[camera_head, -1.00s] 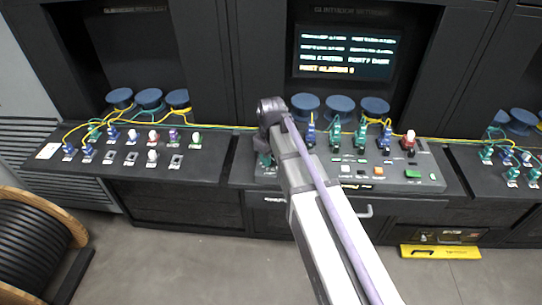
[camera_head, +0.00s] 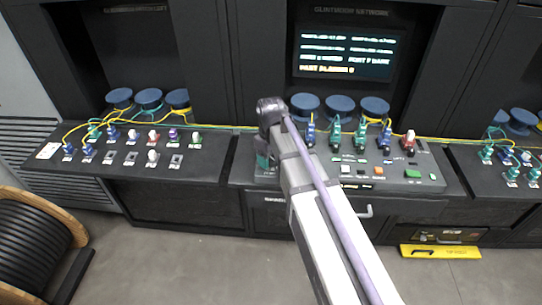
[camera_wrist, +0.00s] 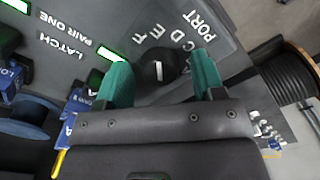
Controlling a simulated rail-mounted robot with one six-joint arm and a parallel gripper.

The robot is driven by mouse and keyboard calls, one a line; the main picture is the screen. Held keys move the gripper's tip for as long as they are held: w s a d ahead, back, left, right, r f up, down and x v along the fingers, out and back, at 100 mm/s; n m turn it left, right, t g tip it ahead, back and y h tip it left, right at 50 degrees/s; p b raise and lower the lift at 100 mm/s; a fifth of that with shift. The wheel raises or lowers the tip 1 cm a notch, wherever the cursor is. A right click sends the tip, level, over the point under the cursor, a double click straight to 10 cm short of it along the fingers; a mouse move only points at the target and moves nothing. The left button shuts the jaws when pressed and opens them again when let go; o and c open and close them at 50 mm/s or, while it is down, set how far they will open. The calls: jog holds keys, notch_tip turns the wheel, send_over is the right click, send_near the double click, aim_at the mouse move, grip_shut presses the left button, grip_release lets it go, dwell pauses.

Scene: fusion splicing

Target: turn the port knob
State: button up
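The port knob (camera_wrist: 157,70) is a round black knob with a white pointer mark, on a dark panel in the wrist view. White letters, among them C, D, E and F, and the word PORT (camera_wrist: 200,26) are printed around it. My gripper (camera_wrist: 161,78) has its two teal fingers on either side of the knob, with a visible gap to it on both sides. It looks open around or just above the knob; I cannot tell the height. In the head view my arm hides the knob, and only a bit of teal finger (camera_head: 262,160) shows.
The console (camera_head: 410,180) carries blue, green and red connectors, buttons and a green block (camera_head: 412,174). A screen (camera_head: 345,52) glows behind it. Blue spools (camera_head: 340,103) with yellow fibres line the back. A cable reel (camera_head: 35,245) stands at left.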

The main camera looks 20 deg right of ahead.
notch_tip(320, 180, up, 11)
jog(key=p, duration=1.1)
jog(key=shift+f, duration=0.1)
